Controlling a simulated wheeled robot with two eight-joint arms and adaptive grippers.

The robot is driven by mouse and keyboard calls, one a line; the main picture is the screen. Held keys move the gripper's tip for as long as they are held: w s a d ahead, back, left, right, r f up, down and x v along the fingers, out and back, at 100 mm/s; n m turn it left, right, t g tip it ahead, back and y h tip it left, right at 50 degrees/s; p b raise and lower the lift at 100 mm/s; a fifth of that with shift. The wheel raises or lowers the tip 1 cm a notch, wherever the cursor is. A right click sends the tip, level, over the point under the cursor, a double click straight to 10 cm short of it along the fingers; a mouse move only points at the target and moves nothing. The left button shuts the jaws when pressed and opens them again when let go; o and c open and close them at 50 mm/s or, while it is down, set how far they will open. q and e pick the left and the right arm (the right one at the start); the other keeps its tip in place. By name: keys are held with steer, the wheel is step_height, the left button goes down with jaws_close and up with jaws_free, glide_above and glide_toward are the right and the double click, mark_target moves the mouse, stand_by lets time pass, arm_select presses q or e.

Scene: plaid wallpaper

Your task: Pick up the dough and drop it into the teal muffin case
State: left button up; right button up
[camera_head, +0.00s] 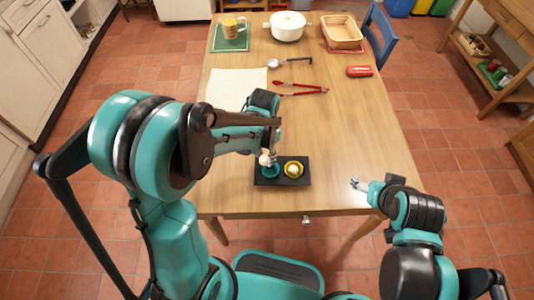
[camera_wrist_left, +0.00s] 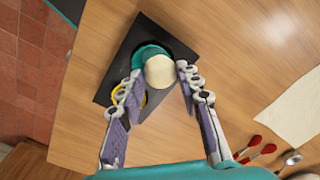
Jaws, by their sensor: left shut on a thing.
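My left gripper (camera_head: 265,155) is shut on a pale round ball of dough (camera_head: 264,160), held at or just above the teal muffin case (camera_head: 271,172). In the left wrist view the dough (camera_wrist_left: 160,72) sits between the fingertips (camera_wrist_left: 157,76) and covers part of the teal case (camera_wrist_left: 147,51). The gap between dough and case cannot be judged. The case is on a black tray (camera_head: 303,180).
A yellow case (camera_head: 301,171) with a pale ball in it stands right of the teal one.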

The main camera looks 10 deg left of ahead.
mark_target(265, 158)
arm_select(q)
step_height(265, 158, down, 4)
steer(key=shift+f+b, duration=0.1)
steer(key=shift+b, duration=1.15)
steer(key=o, duration=1.2)
steer(key=shift+c, duration=0.2)
step_height(265, 158, up, 12)
steer(key=shift+r, duration=0.15)
